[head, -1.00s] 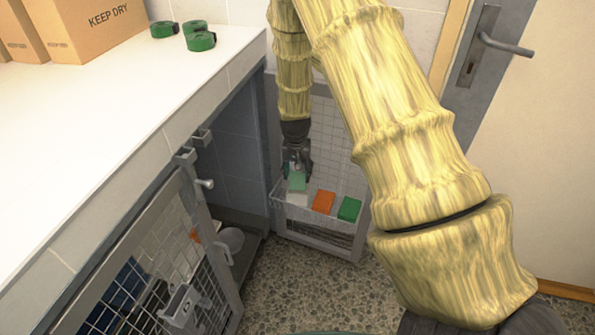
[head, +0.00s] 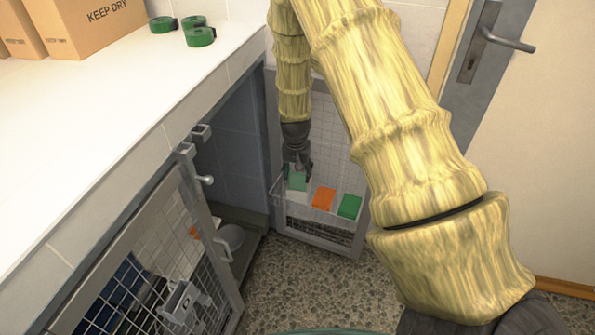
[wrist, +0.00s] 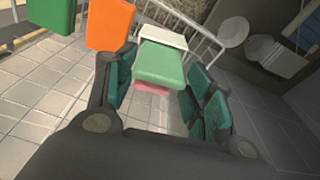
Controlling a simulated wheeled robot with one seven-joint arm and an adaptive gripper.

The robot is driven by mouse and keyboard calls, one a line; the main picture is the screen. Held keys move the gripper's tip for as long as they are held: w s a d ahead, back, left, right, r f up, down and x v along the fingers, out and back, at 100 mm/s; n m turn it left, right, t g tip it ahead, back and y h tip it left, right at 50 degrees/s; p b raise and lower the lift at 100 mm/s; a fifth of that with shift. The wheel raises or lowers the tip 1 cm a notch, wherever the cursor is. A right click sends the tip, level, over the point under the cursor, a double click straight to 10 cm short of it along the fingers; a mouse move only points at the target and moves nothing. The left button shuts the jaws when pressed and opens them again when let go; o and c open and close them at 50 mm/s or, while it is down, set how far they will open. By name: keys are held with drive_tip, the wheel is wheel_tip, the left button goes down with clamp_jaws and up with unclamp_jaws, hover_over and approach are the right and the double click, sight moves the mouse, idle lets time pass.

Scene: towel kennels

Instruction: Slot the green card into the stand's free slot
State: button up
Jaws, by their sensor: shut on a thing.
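My gripper (head: 297,172) is shut on a light green card (head: 297,183), held at the left end of a rack (head: 318,213) on the open mesh door. In the wrist view, my gripper (wrist: 163,82) has a finger on each side of the green card (wrist: 160,66). A white piece (wrist: 164,37) shows just beyond the card, and a pink piece (wrist: 152,88) shows below it. An orange card (head: 323,199) and a darker green card (head: 349,206) stand in the rack to the right. Whether the held card's lower edge is in a slot is hidden.
A white counter (head: 110,120) with cardboard boxes (head: 95,27) and green rolls (head: 197,32) is at the left. A mesh kennel door (head: 150,270) stands open in front. Speckled floor (head: 290,285) lies below.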

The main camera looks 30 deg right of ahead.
sight(297, 176)
drive_tip(key=shift+f+b, duration=0.5)
drive_tip(key=shift+f, duration=1.2)
idle(0.3)
drive_tip(key=o, duration=1)
drive_tip(key=shift+r, duration=0.15)
wheel_tip(297, 176, up, 12)
drive_tip(key=s+a, duration=0.1)
drive_tip(key=shift+s+f, duration=0.15)
drive_tip(key=shift+f, duration=0.05)
drive_tip(key=shift+a, duration=0.1)
